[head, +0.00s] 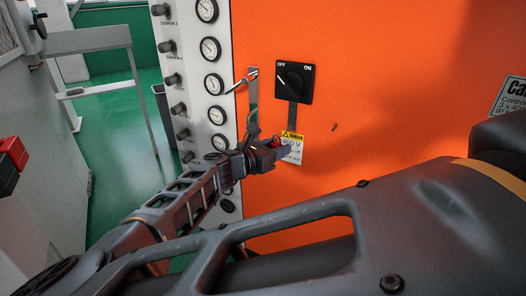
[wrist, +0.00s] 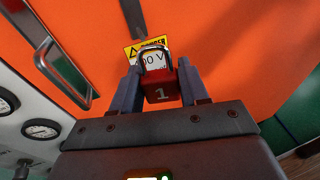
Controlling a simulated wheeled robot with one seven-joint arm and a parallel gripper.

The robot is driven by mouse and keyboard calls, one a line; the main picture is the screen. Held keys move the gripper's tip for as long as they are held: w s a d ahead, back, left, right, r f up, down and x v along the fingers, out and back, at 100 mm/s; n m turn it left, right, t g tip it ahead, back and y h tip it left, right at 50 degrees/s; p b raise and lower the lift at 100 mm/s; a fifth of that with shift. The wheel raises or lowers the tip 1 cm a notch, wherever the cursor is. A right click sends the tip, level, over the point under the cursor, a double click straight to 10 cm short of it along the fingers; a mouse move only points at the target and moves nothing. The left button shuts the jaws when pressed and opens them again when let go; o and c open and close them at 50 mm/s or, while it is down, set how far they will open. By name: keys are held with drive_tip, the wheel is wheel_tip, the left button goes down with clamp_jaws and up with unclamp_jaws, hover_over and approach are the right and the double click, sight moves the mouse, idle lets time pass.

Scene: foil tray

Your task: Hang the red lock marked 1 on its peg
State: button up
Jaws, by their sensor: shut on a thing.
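My gripper (head: 280,150) is shut on the red lock marked 1. Only a small red part of the lock (head: 276,142) shows in the head view. The lock is in front of a yellow and white danger sign (head: 293,152) on the orange panel; I cannot tell the gap. No peg is clear; a small dark mark or stub (head: 334,127) is on the panel, right of the sign.
A black OFF/ON rotary switch (head: 294,84) is above the sign on the orange panel (head: 400,60). A metal handle (head: 252,95) juts out left of the switch. A white strip of gauges (head: 212,82) and knobs stands further left. The panel right of the switch is mostly clear.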

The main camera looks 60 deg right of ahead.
sight(293, 135)
drive_tip(key=shift+d+f, duration=0.15)
drive_tip(key=shift+d, duration=1.75)
drive_tip(key=shift+d+f, duration=0.15)
drive_tip(key=shift+d, duration=1.7)
drive_tip(key=shift+w+d+f, duration=0.1)
drive_tip(key=shift+d+f, duration=0.05)
drive_tip(key=shift+f, duration=0.05)
drive_tip(key=shift+d+f+b, duration=0.1)
drive_tip(key=shift+d+b, duration=0.1)
drive_tip(key=shift+b, duration=0.5)
drive_tip(key=shift+d, duration=0.1)
drive_tip(key=o, duration=1)
drive_tip(key=shift+o, duration=0.8)
drive_tip(key=v, duration=0.8)
drive_tip(key=shift+a+b, duration=0.3)
drive_tip(key=shift+b, duration=0.15)
drive_tip(key=shift+w, duration=0.1)
